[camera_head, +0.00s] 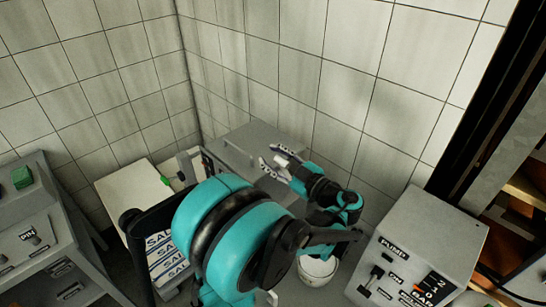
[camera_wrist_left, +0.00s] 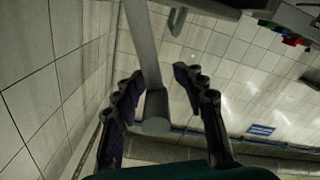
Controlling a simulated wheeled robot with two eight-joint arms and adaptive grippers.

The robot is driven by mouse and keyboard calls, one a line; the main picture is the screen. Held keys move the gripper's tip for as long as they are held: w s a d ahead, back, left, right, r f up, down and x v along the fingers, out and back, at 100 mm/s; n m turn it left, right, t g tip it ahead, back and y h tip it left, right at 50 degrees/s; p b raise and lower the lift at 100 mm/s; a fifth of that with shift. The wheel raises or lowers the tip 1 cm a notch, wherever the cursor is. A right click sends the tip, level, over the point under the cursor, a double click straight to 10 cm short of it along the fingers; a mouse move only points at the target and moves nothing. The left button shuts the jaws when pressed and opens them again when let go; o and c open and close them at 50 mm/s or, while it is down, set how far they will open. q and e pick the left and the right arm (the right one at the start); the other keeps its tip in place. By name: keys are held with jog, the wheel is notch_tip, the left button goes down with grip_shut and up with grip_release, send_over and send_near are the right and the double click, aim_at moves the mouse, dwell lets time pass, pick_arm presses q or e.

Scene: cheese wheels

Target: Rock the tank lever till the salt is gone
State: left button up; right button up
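The grey tank (camera_head: 240,147) stands in the tiled corner, with dark labels on its near side. My left arm reaches over to it, and my left gripper (camera_head: 282,163) is at its right end. In the left wrist view the gripper (camera_wrist_left: 160,90) has its two dark fingers apart. A grey bar with a rounded end, apparently the lever (camera_wrist_left: 156,112), hangs between them, with gaps visible on both sides. The loose salt inside the tank cannot be seen. My right gripper is not in view.
Bags marked SAL (camera_head: 165,262) are stacked at lower left, partly behind my arm. A white bucket (camera_head: 317,272) stands below my gripper. A grey control box (camera_head: 425,240) is at right. A grey panel with a green button (camera_head: 22,178) stands at far left.

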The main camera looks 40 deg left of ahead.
pick_arm(q)
jog(key=shift+d, duration=0.1)
jog(key=shift+d, duration=0.4)
jog(key=d, duration=1.1)
jog(key=shift+s, duration=0.45)
